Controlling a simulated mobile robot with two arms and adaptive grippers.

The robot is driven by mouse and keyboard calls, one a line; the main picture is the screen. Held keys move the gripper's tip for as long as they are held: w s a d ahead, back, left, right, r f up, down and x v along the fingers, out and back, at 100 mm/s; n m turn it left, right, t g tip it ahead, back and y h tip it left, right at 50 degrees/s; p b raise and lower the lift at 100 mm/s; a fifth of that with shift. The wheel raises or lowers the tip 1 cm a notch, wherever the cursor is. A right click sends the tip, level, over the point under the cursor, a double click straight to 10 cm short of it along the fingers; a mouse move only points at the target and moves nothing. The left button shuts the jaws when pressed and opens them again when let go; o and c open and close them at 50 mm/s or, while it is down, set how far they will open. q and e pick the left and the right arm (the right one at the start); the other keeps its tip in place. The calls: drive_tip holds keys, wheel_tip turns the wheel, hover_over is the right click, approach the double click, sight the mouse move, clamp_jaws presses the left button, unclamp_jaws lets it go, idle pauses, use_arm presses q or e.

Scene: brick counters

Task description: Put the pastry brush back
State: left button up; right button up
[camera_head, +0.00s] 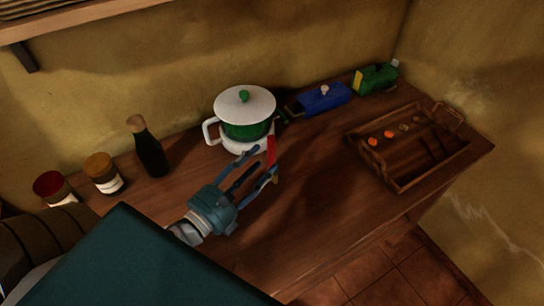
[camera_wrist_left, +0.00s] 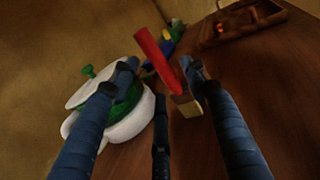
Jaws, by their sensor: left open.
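The pastry brush has a red handle (camera_head: 271,149) and pale bristles. It is just beyond my left gripper (camera_head: 258,166), beside the white and green pot. The fingers are spread open. I cannot tell whether one touches the brush. My right gripper is not in view.
The lidded pot (camera_head: 245,113) stands close behind the gripper. A dark bottle (camera_head: 149,150) and jars (camera_head: 102,175) stand left. Blue (camera_head: 323,98) and green (camera_head: 375,78) packages lie at the back. A wooden tray (camera_head: 399,187) with small items is at the right. The counter's middle front is clear.

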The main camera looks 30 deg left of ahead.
sight(269, 150)
use_arm(q)
drive_tip(key=shift+w+r+p, duration=0.35)
drive_tip(key=shift+w, duration=0.05)
drive_tip(key=w+p, duration=0.1)
drive_tip(key=w, duration=0.1)
drive_tip(key=w+p, duration=0.1)
drive_tip(key=w, duration=0.1)
drive_tip(key=shift+w+d+r, duration=0.15)
drive_tip(key=shift+w+d, duration=0.05)
drive_tip(key=shift+s, duration=0.1)
drive_tip(key=c, duration=0.3)
clamp_jaws()
